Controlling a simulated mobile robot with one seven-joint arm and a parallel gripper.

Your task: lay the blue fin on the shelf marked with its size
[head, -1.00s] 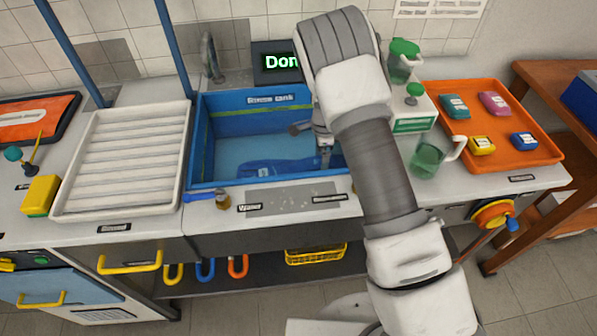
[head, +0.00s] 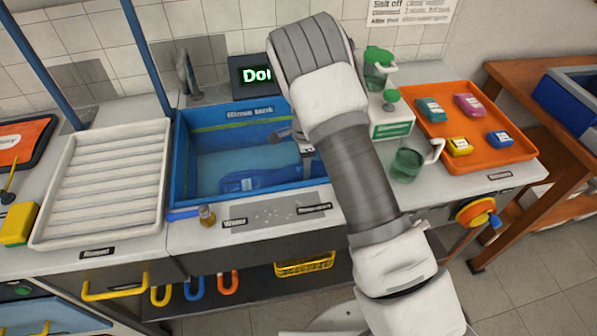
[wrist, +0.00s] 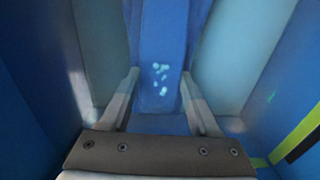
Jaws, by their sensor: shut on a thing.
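The blue fin (head: 258,179) lies low inside the blue rinse tank (head: 181,160) in the head view. In the wrist view the fin (wrist: 160,45) runs away from me between my two fingers, with pale spots on its surface. My gripper (wrist: 162,100) is shut on the fin, inside the tank. In the head view my gripper (head: 308,150) is partly hidden by my arm, at the tank's right end. No shelf with a readable size mark shows.
A white ribbed tray (head: 105,185) stands left of the tank. An orange tray (head: 490,160) with several small coloured packs is at the right. A green-tinted jug (head: 407,165) and a dispenser (head: 392,118) stand between. A wooden table (head: 520,75) is far right.

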